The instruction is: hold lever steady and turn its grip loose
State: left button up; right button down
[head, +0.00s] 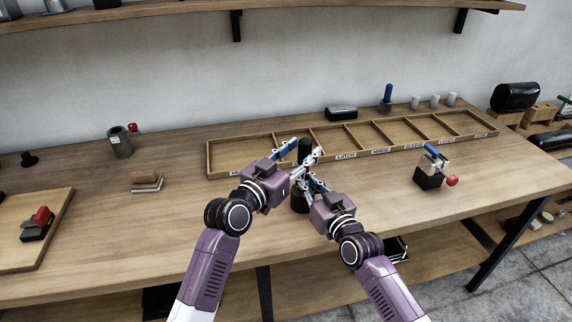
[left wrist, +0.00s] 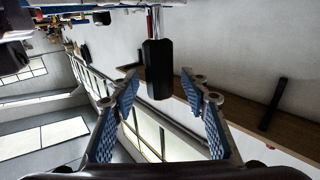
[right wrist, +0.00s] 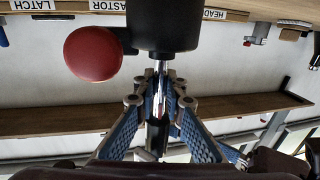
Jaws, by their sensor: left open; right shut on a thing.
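The lever's black grip (head: 304,147) stands upright near the table's middle. In the left wrist view the grip (left wrist: 160,68) is a dark cylinder on a chrome rod (left wrist: 154,20). My left gripper (head: 303,156) is open, with its blue-padded fingers (left wrist: 167,95) spread on either side of the grip's end. My right gripper (head: 313,179) is lower and shut on the lever's chrome rod (right wrist: 161,78), close to the dark base (right wrist: 163,26). The base also shows in the head view (head: 299,203), partly hidden by my arms.
A red ball (right wrist: 93,53) shows beside the base in the right wrist view. A wooden compartment tray (head: 226,173) lies behind my grippers. A small black device with a red knob (head: 430,181) stands to the right.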

pick_arm(q)
jog(key=v, duration=1)
jog(key=shift+s+a, duration=0.15)
jog(key=w+a+f+m+g+y, duration=0.1)
jog(key=w+f+g, duration=0.25)
jog(key=w, duration=0.35)
jog(key=w+a+f+m+g+y, duration=0.1)
jog(key=w+a+f+g, duration=0.2)
jog(key=w, duration=0.5)
jog(key=s+d+r+m+g+y, duration=0.2)
jog(key=s+d+r+m+g, duration=0.15)
jog(key=r, duration=0.55)
jog(key=s+d+r+m+g+y, duration=0.1)
jog(key=s+d+r+m+g, duration=0.2)
jog(key=r, duration=0.5)
jog(key=shift+n+g, duration=0.4)
jog(key=shift+n, duration=0.25)
jog(key=x, duration=1.1)
jog(key=shift+w+f, duration=0.1)
jog(key=shift+f, duration=0.1)
